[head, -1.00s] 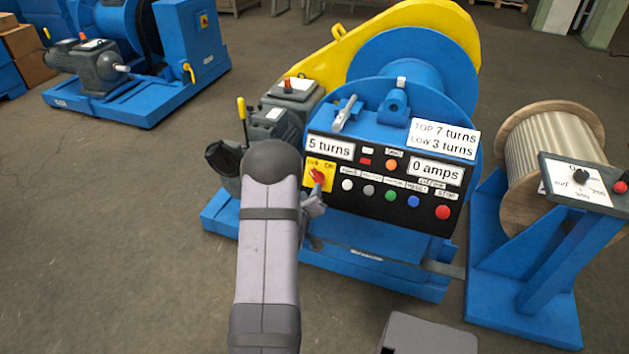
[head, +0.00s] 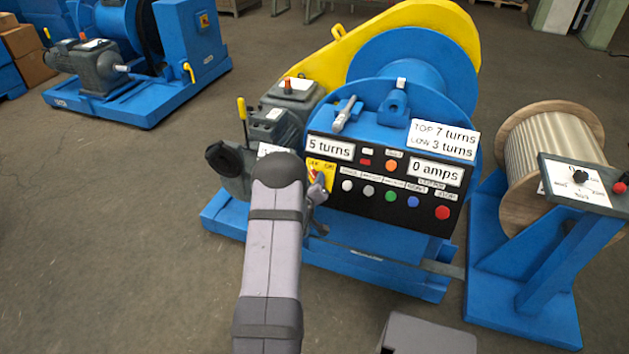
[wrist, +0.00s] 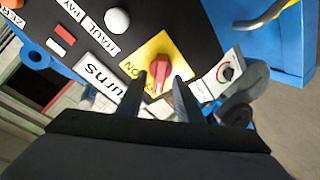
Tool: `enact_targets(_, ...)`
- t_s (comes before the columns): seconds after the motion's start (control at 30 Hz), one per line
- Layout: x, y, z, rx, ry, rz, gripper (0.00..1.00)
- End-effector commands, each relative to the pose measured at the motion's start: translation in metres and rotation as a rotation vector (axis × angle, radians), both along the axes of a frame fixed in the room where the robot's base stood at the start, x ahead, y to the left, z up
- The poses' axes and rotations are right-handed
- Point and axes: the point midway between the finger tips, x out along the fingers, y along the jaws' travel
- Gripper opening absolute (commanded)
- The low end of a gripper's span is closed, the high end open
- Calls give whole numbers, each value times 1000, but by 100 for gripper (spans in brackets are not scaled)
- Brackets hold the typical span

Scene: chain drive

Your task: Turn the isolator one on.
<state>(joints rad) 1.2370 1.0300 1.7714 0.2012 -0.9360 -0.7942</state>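The isolator is a red rotary knob (wrist: 160,74) on a yellow plate (head: 320,171), at the left end of a black control panel. In the wrist view, ON is lettered on the plate left of the knob. The knob's handle runs roughly along my fingers. My gripper (head: 318,190) is at the plate in the head view and hides much of the knob. In the wrist view my gripper (wrist: 161,83) is open, one finger on each side of the knob, with small gaps showing. Whether the fingers touch the panel is unclear.
The panel has several round buttons, including a red one (head: 442,213), and a "5 turns" display (head: 330,148). A small black knob on a white plate (wrist: 227,73) lies right of the isolator in the wrist view. A cable reel (head: 550,150) stands at right.

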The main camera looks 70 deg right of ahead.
Motion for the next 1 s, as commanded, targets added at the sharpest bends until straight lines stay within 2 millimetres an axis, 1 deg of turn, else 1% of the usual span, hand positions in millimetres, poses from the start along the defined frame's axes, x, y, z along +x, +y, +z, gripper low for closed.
enact_targets(0.1, 1, -8, -3, 0, 0, 0, 33)
enact_targets(0.2, 2, -11, -4, 1, 0, 0, 33)
enact_targets(0.53, 2, -13, -5, 1, 0, 0, 33)
enact_targets(0.57, 2, -13, -5, 1, 0, 0, 28)
enact_targets(0.6, 2, -13, -5, 1, 0, 0, 18)
enact_targets(0.67, 2, -13, -4, 1, 0, 0, 4)
enact_targets(0.7, 2, -13, -4, 1, 0, 1, 0)
enact_targets(1.0, 2, -13, -5, 1, -15, -6, 0)
